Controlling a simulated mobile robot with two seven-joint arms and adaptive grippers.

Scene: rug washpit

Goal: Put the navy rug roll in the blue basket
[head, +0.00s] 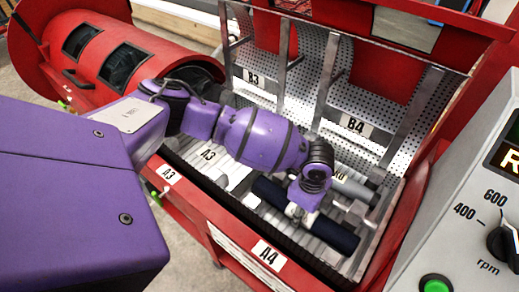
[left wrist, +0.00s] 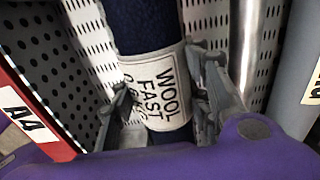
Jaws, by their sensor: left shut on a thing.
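The navy rug roll (head: 333,235) lies in the open red machine's A4 bay, with a white label band around its middle. In the left wrist view the navy rug roll (left wrist: 149,22) runs up the picture, and its label reads "WOOL FAST". My left gripper (head: 297,211) is over the roll's middle. In the left wrist view its fingers (left wrist: 165,108) stand on both sides of the label, closed on the roll. I cannot make out the blue basket for certain. My right gripper is not in view.
A grey roll (head: 352,189) lies close beside the navy one. Upright metal dividers and a perforated back panel (head: 310,80) stand behind, with B3 and B4 labels. A red drum (head: 130,50) is at the left. A grey control panel (head: 460,225) is at the right.

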